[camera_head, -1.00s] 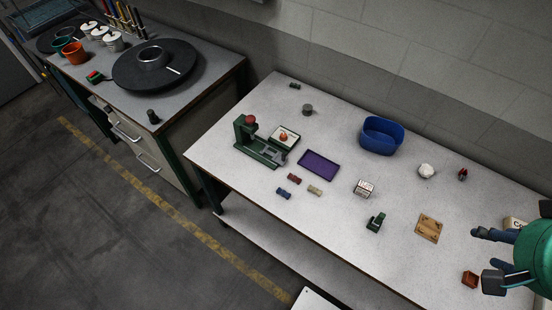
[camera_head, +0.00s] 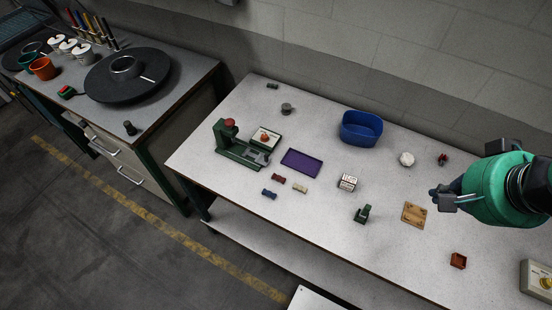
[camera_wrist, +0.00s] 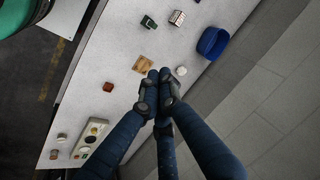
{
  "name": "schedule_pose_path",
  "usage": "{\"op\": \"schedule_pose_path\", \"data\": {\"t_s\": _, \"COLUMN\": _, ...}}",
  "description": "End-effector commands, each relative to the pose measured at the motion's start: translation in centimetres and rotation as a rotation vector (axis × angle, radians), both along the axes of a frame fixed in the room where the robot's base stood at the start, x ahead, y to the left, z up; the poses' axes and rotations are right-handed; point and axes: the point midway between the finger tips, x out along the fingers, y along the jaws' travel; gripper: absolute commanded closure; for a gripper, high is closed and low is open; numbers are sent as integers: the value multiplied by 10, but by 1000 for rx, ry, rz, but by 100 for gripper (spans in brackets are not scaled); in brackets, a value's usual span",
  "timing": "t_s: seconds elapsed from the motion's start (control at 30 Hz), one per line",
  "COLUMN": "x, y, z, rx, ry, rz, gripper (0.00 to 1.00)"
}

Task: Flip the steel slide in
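A green press (camera_head: 238,152) with a red knob stands at the left part of the table. A small grey steel piece (camera_head: 256,156), which looks like the slide, shows at the right end of its base. It is too small to tell its exact position. My gripper (camera_head: 438,198) is far to the right, above the table near the wooden board (camera_head: 414,214). In the wrist view, the blue fingers of my gripper (camera_wrist: 158,74) come together at the tips with nothing between them. The press does not show in the wrist view.
Small coloured blocks (camera_head: 278,177), a white box (camera_head: 347,183), a green device (camera_head: 363,214) and a blue bin (camera_head: 361,130) stand between press and gripper. A control box (camera_head: 537,281) sits at the right.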

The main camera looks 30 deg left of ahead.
Motion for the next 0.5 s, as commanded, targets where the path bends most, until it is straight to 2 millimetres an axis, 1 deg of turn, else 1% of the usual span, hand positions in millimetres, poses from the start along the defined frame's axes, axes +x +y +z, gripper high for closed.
{"op": "schedule_pose_path", "data": {"t_s": 0.03, "x": 8, "y": 12, "z": -7, "rx": 39, "ry": 30, "rz": -18, "gripper": 100}}
{"op": "schedule_pose_path", "data": {"t_s": 0.1, "x": 18, "y": 28, "z": -15, "rx": 94, "ry": 67, "rz": -48, "gripper": 100}}
{"op": "schedule_pose_path", "data": {"t_s": 0.37, "x": 54, "y": 90, "z": -47, "rx": 284, "ry": 217, "rz": -184, "gripper": 100}}
{"op": "schedule_pose_path", "data": {"t_s": 0.5, "x": 72, "y": 123, "z": -67, "rx": 374, "ry": 307, "rz": -269, "gripper": 100}}
